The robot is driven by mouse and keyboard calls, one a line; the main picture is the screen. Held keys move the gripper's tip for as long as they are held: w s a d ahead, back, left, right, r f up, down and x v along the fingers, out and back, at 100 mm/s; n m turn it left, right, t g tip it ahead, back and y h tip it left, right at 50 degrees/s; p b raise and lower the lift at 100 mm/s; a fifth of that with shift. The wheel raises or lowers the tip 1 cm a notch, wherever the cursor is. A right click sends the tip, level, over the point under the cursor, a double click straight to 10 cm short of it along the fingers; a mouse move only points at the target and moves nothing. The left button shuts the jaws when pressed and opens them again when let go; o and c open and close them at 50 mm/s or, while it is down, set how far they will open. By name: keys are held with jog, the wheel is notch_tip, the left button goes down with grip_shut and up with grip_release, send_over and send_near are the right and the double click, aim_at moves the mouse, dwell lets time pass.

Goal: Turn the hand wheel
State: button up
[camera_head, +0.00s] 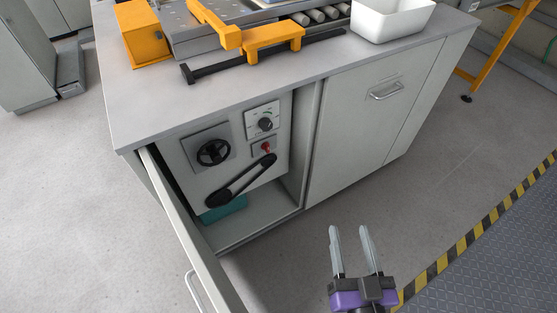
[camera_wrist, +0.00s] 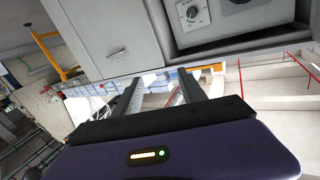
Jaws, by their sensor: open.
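The black hand wheel (camera_head: 213,152) is on a grey square plate at the left of the control panel (camera_head: 225,170), inside the open cabinet. In the wrist view a dark part that looks like the hand wheel (camera_wrist: 238,3) is cut off by the top edge. My gripper (camera_head: 348,230) is open and empty, low in front of the cabinet and to the right of the wheel, well apart from it. Its two fingers also show in the wrist view (camera_wrist: 160,77), with nothing between them.
The open cabinet door (camera_head: 190,235) stands out at the left of the opening. Beside the wheel are a dial (camera_head: 264,124), a red knob (camera_head: 265,147) and a black belt drive (camera_head: 240,182). A closed door with a handle (camera_head: 386,91) is at right. Floor in front is clear.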

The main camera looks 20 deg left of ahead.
jog(key=w+a+f+n+g+y+b, duration=0.1)
jog(key=w+a+f+g+y+b, duration=0.15)
jog(key=w+a, duration=0.7)
jog(key=n+g+y+b, duration=0.3)
jog(key=g+b, duration=0.1)
jog(key=g, duration=0.3)
send_near(218, 160)
jog(key=a, duration=0.2)
jog(key=shift+w+d+f+b+x, duration=0.1)
jog(key=shift+b+x, duration=0.25)
jog(key=shift+x, duration=0.85)
jog(key=shift+w+d+f+b+x, duration=0.15)
jog(key=shift+b+x, duration=0.15)
jog(key=shift+x, duration=0.95)
jog(key=shift+w+d+r+b+x, duration=0.1)
jog(key=shift+b+x, duration=0.25)
jog(key=shift+x, duration=0.85)
jog(key=shift+c, duration=0.4)
jog(key=shift+f, duration=0.1)
grip_shut()
